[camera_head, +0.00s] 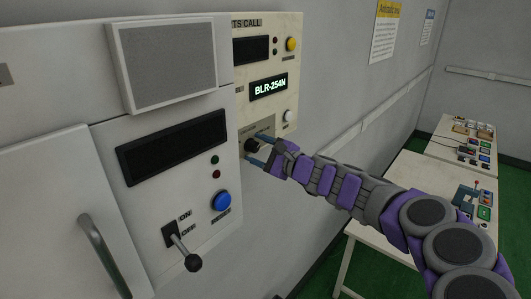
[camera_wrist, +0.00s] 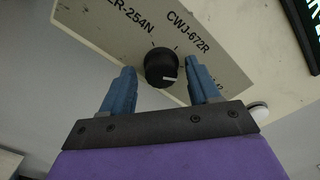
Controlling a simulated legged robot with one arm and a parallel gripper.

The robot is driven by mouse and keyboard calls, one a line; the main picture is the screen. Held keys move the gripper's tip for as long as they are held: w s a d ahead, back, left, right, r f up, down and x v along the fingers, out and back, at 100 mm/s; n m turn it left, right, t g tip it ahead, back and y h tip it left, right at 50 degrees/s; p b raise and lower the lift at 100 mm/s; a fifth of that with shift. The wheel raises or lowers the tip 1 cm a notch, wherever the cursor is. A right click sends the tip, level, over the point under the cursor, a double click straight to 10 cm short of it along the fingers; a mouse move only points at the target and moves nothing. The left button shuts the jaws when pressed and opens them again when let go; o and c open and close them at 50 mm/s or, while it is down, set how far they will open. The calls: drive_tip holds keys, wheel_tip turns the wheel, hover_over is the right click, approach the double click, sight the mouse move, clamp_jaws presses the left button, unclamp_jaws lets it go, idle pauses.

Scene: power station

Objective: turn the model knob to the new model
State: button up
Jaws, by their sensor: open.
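The black model knob (camera_wrist: 161,64) sits on a beige label plate (camera_wrist: 92,14). A white mark shows on its side facing my gripper. The plate reads "CWJ-672R" and a partly cut-off "R-254N"; a third label is mostly hidden by the right finger. My gripper (camera_wrist: 159,68) is open, with one blue finger on each side of the knob and visible gaps between. In the head view, my gripper (camera_head: 257,151) reaches the knob (camera_head: 249,146) on the wall panel. The lit display (camera_head: 269,87) above it reads "BLR-254N".
A yellow button (camera_head: 291,44) and a white button (camera_head: 288,116) are on the same panel. The nearer grey box has a blue button (camera_head: 221,201) and an ON/OFF lever (camera_head: 183,248). Tables with controls (camera_head: 463,140) stand at the right.

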drive_tip(key=shift+s+d, duration=0.25)
drive_tip(key=shift+d, duration=0.25)
drive_tip(key=b+v, duration=0.2)
drive_tip(key=v, duration=1.4)
drive_tip(key=shift+s+f, duration=0.1)
drive_tip(key=shift+f, duration=0.05)
drive_tip(key=s+a+f+n+g+b, duration=0.6)
drive_tip(key=s+a+f+n, duration=0.15)
drive_tip(key=s, duration=0.25)
drive_tip(key=s+a+f+n+g+h+b, duration=0.3)
drive_tip(key=s+f+n+g+h+b, duration=0.15)
drive_tip(key=s+f, duration=0.75)
drive_tip(key=s+d+f+n+g+h+b, duration=0.2)
drive_tip(key=s+d+f+h+b, duration=0.6)
drive_tip(key=s+d+f, duration=0.8)
drive_tip(key=shift+s+f+n+h, duration=0.65)
drive_tip(key=shift+f+n+h, duration=0.1)
drive_tip(key=shift+f, duration=0.1)
